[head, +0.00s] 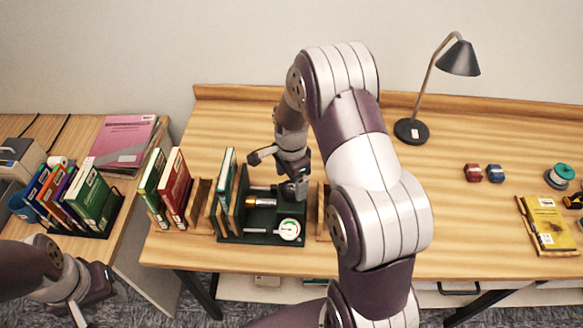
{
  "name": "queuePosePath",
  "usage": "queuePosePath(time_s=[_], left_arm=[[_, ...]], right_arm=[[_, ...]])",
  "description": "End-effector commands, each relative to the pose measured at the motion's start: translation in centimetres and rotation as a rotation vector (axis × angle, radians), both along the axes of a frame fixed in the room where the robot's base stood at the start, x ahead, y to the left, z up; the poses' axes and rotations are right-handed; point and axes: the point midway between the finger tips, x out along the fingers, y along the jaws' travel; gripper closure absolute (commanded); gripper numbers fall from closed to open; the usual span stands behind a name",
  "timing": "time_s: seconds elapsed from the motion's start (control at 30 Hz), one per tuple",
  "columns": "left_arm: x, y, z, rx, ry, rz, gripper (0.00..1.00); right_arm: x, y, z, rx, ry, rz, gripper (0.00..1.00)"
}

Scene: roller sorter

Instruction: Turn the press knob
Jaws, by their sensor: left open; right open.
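The dark green press (228,236) stands near the table's front edge, left of centre. It has metal rods, a brass-coloured cylinder (261,202) and a round white dial gauge (289,229). My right gripper (296,187) points down at the press's right back side, open, beside the end of its upper rod. The knob is not clearly visible; the gripper and wrist cover that part, and I cannot tell whether the fingers touch it. My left gripper (88,306) is open at the bottom left, low in front of the side table and away from the press.
Upright books (174,188) and wooden dividers stand left of the press. A side table holds a book rack (98,226) and pink folders (122,140). A lamp (411,131), two small blocks (473,173) and a yellow book (547,224) are to the right. My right arm hides the table's middle.

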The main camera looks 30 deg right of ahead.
Motion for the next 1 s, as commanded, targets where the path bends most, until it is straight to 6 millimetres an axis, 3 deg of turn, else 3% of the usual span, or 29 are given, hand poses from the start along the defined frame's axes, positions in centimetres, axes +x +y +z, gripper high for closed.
queuePosePath(time_s=[0.2, 0.4, 1.0], left_arm=[[0.0, 0.0, -1.6, 0.0, 0.0, 0.0, 0.5], [0.0, 0.0, -2.0, 0.0, 0.0, 0.0, 0.5], [0.0, 0.0, -2.0, 0.0, 0.0, 0.0, 0.5]], right_arm=[[0.1, -0.1, 5.7, -0.001, -0.007, -0.001, 0.14], [0.1, -0.2, 9.1, 0.0, -0.004, -0.001, 0.14], [0.1, -0.2, 9.7, 0.0, -0.003, 0.034, 0.14]])
